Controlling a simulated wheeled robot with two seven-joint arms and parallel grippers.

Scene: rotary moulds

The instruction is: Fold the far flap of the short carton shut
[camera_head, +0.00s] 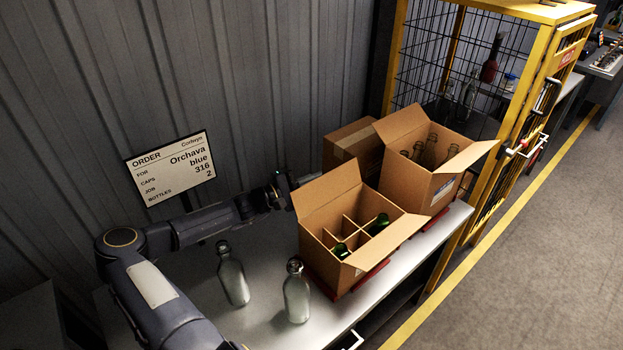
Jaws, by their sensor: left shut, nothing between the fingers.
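The nearer, lower carton (328,263), which I take to be the short carton, stands open on the table. Its far flap (326,192) stands up at the back, tilted outward. Its near flap (388,242) sticks outward toward the front. Inside are cardboard dividers and two green bottles (379,222), with some cells empty. My left gripper (287,189) is shut and empty, just left of the far flap; I cannot tell whether it touches the flap. My right gripper is out of view.
A taller open carton (425,188) with several clear bottles stands behind to the right, beside a closed carton (352,145). Two clear bottles (233,275) (296,292) stand at the table's front left. An order sign (170,168) stands behind my left arm. A yellow cage (395,55) is beyond.

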